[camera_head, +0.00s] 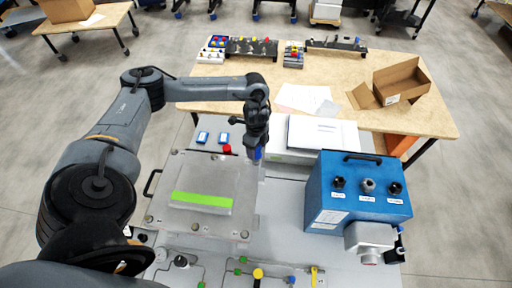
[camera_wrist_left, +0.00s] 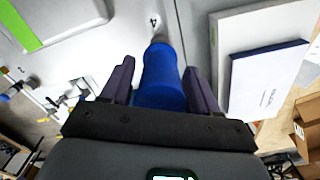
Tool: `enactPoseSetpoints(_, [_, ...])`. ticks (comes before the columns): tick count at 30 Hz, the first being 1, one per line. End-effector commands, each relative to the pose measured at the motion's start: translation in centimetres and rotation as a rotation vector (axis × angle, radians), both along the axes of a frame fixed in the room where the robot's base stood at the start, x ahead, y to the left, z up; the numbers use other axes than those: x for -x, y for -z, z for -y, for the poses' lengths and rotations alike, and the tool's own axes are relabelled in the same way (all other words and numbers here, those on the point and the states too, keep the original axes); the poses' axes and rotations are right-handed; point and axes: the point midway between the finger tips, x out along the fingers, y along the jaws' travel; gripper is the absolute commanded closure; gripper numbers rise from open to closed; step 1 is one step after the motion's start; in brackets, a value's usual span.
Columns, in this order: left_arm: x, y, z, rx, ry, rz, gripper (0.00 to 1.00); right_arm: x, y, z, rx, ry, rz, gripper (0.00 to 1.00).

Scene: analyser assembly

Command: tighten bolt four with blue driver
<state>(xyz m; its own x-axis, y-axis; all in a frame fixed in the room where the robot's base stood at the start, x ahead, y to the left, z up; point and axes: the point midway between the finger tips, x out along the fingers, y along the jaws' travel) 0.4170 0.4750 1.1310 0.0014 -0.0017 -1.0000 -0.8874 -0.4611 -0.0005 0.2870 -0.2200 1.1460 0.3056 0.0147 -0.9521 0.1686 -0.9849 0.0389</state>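My left gripper (camera_head: 257,146) is above the far right corner of the grey metal plate (camera_head: 240,200). It is shut on the blue driver (camera_wrist_left: 162,78), which points downward between the two dark fingers. In the left wrist view the driver's tip is beside a "4" mark (camera_wrist_left: 155,21) on the pale surface. Bolt four itself is hidden, and I cannot tell whether the tip touches it. Other bolts, such as one at the near right corner (camera_head: 245,233), show on the plate. My right gripper is not in view.
A blue analyser box (camera_head: 330,185) with black knobs stands right of the plate. A white box (camera_head: 322,132) is just behind. The wooden table (camera_head: 440,122) at the back holds an open carton (camera_head: 402,80) and tool racks. A red button (camera_head: 227,149) is left of the gripper.

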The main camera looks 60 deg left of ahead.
Motion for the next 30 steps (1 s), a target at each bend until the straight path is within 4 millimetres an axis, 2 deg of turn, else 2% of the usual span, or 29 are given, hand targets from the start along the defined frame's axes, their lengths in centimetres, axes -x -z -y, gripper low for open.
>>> enactPoseSetpoints(28, [0.04, 0.04, 0.01, -0.001, -0.002, 0.0, 0.4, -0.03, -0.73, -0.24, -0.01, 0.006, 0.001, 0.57])
enactPoseSetpoints(29, [0.04, 0.04, 0.01, -0.001, -0.002, 0.0, 0.41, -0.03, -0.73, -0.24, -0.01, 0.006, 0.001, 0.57])
enactPoseSetpoints(30, [0.04, 0.04, 0.01, -0.001, -0.002, 0.0, 0.47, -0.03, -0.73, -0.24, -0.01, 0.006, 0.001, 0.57])
